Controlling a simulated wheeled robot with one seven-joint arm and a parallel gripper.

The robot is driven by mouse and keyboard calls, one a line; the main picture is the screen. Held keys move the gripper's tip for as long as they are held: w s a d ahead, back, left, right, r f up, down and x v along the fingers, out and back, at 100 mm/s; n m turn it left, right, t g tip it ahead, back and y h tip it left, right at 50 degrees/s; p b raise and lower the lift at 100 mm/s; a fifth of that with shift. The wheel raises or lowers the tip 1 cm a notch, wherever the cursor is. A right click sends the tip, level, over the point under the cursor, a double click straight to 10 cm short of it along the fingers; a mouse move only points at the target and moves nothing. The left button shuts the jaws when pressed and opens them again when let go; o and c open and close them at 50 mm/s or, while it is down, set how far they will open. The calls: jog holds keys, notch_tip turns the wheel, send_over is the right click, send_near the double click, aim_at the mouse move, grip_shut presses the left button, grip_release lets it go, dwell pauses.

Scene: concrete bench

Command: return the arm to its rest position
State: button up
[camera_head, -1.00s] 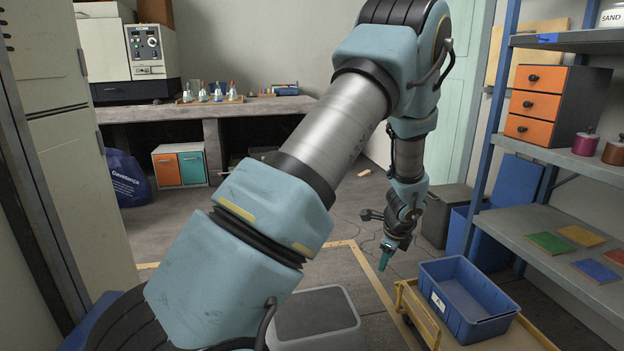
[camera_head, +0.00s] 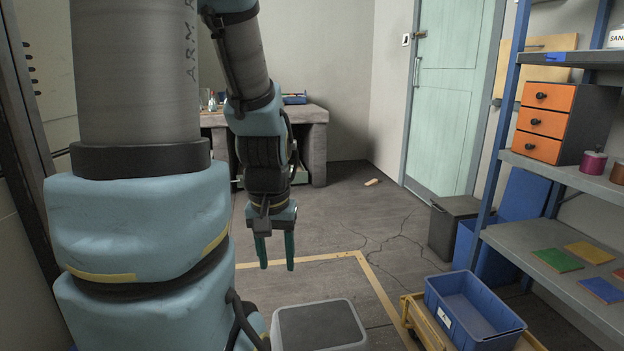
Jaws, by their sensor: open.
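My gripper (camera_head: 276,252) hangs pointing down near the middle of the view, above the concrete floor. Its two teal fingers are apart with nothing between them. My arm rises at the left of the view, and its forearm comes down to the gripper. The arm hides most of the concrete bench (camera_head: 318,117) at the back.
A blue bin (camera_head: 474,318) on a yellow cart stands at the lower right. A shelf rack (camera_head: 560,262) with an orange drawer unit (camera_head: 543,122) lines the right side. A grey-lidded box (camera_head: 318,328) is below the gripper. Cracked floor (camera_head: 385,235) lies open toward the green door (camera_head: 441,100).

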notch_tip(320, 180, up, 25)
jog(key=p, duration=2.3)
jog(key=shift+f, duration=0.15)
